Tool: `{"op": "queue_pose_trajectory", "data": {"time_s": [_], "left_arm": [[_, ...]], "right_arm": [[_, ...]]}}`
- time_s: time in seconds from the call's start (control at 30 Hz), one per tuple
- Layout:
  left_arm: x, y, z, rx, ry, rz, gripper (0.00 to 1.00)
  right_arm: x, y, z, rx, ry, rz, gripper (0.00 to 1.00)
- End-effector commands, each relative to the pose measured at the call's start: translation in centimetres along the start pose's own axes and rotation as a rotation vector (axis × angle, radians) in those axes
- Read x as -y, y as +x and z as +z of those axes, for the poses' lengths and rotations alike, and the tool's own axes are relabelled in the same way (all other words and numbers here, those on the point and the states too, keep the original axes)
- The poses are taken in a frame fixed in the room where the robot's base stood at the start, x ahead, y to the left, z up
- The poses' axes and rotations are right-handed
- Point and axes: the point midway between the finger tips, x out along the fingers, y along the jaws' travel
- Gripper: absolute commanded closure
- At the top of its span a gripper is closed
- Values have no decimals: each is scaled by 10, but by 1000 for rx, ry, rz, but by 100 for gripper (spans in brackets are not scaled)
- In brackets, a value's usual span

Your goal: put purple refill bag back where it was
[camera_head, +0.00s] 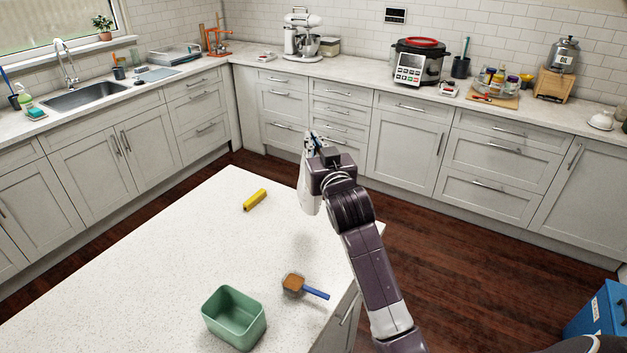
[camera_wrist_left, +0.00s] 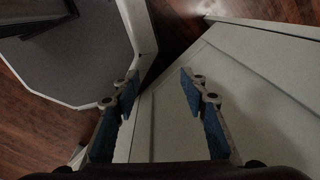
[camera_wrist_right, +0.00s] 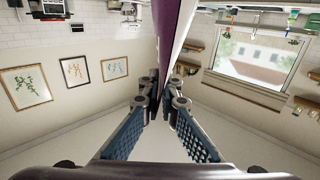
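The refill bag (camera_head: 308,195) shows its pale side in the head view. It hangs over the right edge of the white island. My right gripper (camera_head: 314,148) holds it above the island. In the right wrist view the bag (camera_wrist_right: 170,35) shows a purple and a white strip, seen nearly edge-on, and the fingertips of my right gripper (camera_wrist_right: 161,98) close on it. My left gripper (camera_wrist_left: 159,84) is open and empty in the left wrist view, above a pale panel. It is not seen in the head view. The bag's front is hidden.
The white island (camera_head: 150,255) bears a yellow packet (camera_head: 255,200), a green open container (camera_head: 234,317) and a scoop of brown powder (camera_head: 294,283) with a blue handle. Much of its left is clear. The back counter (camera_head: 365,80) holds a mixer and a cooker. A blue box (camera_head: 598,312) stands lower right.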

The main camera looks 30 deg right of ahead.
Motion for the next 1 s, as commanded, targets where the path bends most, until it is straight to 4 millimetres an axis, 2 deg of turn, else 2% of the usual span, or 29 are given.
{"op": "queue_pose_trajectory", "data": {"time_s": [0.1,0.2,0.37,0.7,1.0], "left_arm": [[0,-7,-10,-14,-1,0,60],[-2,-10,-24,-35,-3,2,60],[-9,-11,-41,-58,-7,10,60],[-10,-16,-23,-32,-5,11,60],[-6,-16,-20,-27,-2,8,60]], "right_arm": [[0,0,32,4,1,0,100],[0,0,50,1,1,1,100],[0,0,65,-3,2,1,100],[0,0,107,-2,1,1,100],[0,0,110,-4,1,1,100]]}}
